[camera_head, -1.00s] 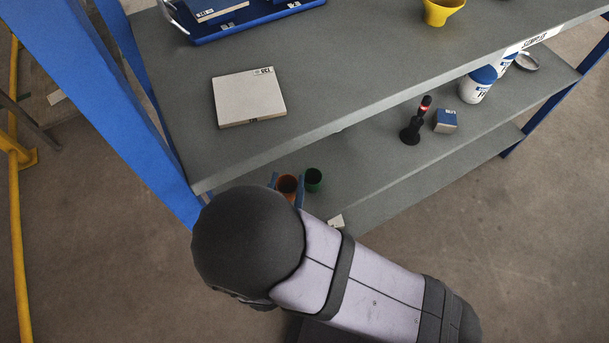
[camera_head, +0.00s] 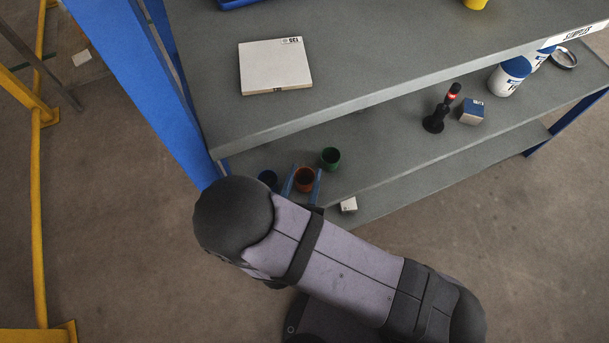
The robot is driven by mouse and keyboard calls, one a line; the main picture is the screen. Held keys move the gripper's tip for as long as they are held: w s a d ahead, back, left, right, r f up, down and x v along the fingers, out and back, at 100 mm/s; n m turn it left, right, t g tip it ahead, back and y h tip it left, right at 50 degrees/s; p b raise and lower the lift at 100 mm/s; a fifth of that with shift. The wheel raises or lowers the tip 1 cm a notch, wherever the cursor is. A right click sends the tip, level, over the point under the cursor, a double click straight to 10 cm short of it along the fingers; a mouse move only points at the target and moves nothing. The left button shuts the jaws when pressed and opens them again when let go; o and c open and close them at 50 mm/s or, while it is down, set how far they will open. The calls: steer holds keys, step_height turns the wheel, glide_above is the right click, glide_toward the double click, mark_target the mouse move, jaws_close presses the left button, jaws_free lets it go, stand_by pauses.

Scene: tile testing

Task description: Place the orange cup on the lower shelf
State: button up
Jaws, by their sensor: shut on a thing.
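The orange cup (camera_head: 304,180) is upright near the left end of the shelf below the top board. My gripper (camera_head: 303,183) has a blue finger on each side of the cup and is shut on it. The lower shelf (camera_head: 385,158) is a grey board under the top shelf. I cannot tell whether the cup's base touches it. My dark and light grey arm covers the area in front of the cup.
A green cup (camera_head: 331,158) stands close behind right, and a dark blue cup (camera_head: 267,179) close on the left. A black-red device (camera_head: 438,112) and blue box (camera_head: 472,111) stand farther right. The top shelf (camera_head: 340,85) overhangs.

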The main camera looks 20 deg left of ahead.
steer(key=shift+f, duration=0.1)
steer(key=shift+f, duration=0.1)
steer(key=o, duration=1.1)
steer(key=shift+r, duration=0.3)
steer(key=shift+s, duration=0.35)
steer(key=shift+v, duration=3.45)
